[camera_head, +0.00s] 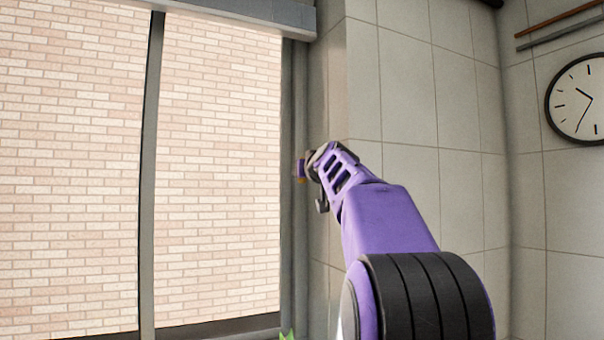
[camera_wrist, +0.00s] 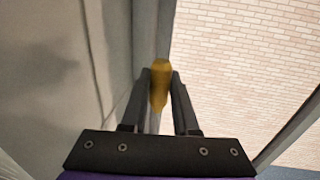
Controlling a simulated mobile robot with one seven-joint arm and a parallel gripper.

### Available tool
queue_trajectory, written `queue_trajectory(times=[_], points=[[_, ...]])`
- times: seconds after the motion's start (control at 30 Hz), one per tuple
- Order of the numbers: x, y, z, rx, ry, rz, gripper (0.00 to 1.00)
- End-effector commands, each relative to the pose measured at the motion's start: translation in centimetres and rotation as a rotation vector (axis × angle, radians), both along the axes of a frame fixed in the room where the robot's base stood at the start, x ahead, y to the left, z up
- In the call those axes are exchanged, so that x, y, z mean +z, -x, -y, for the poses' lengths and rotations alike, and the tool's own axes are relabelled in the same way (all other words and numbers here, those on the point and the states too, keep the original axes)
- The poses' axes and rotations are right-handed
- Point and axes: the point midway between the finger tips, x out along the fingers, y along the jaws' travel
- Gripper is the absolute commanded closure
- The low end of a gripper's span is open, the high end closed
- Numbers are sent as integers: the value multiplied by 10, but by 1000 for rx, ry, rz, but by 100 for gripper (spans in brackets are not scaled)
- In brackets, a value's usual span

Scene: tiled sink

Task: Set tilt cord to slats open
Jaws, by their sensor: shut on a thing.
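My gripper (camera_wrist: 160,92) is shut on a yellow-brown tilt cord pull (camera_wrist: 160,75), which sits between its two dark fingers in the wrist view. A thin pale cord or rod shows below the pull between the fingers. In the head view my gripper (camera_head: 305,169) is at the window's right frame, beside the tiled wall. The grey blind headrail (camera_head: 245,10) runs along the top of the window. No slats can be made out below it, and a brick wall shows through the panes.
The window's right frame (camera_head: 287,120) and the tiled wall (camera_head: 405,95) stand close to my gripper. A dark vertical bar (camera_head: 149,170) divides the window. A round clock (camera_head: 577,100) hangs at the right. A bit of green leaf (camera_head: 287,335) shows at the bottom edge.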

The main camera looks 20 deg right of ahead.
Motion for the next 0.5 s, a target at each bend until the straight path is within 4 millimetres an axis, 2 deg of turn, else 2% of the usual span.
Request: queue_trajectory(times=[0.27, 0.5], points=[[-2, 0, 0, 0, 0, 1, 100], [-28, 0, 0, 0, -1, 1, 100]])
